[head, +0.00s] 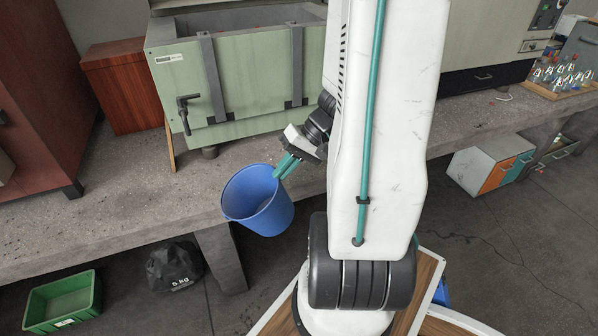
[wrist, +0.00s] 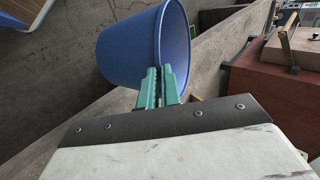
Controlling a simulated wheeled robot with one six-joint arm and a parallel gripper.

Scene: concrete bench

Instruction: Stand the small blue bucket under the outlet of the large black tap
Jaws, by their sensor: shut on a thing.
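The small blue bucket (head: 262,203) is in my gripper (head: 284,168) in the head view, near the front edge of the bench. It is tilted a little, and its inside looks empty. My gripper's teal fingers are shut on the bucket's rim at its right side. In the wrist view the blue bucket (wrist: 130,50) lies beyond the fingertips of my gripper (wrist: 160,82), which pinch its wall. I cannot make out the large black tap in either view; the black handle on the green cabinet is not clearly a tap.
The concrete bench (head: 120,200) is bare at the left. A green cabinet (head: 255,75) and a reddish-brown box (head: 122,85) stand on it. On the floor are a green crate (head: 62,300) and a black 5 kg bag (head: 174,267). A bottle rack (head: 562,78) stands far right.

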